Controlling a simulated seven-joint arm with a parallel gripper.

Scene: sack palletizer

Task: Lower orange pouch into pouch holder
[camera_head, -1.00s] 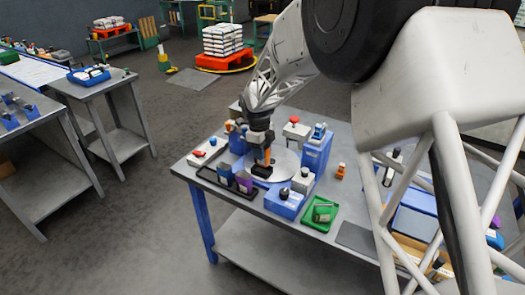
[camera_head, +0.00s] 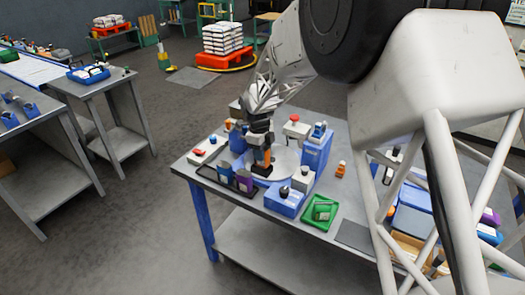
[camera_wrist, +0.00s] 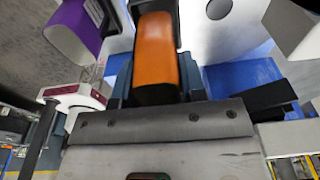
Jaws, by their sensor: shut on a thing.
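A small black block (camera_head: 262,170), which looks like the pouch holder, is directly below on a round pale disc (camera_head: 285,163). The pouch's lower end is hidden, so I cannot tell whether it touches the holder or is inside it.
A black tray (camera_head: 208,175) with blue and purple pouches (camera_head: 243,180) stands close on the left. Blue boxes (camera_head: 316,152) stand to the right and in front. A green bin (camera_head: 320,211) is near the table's front edge. A small orange bottle (camera_head: 341,169) stands farther right.

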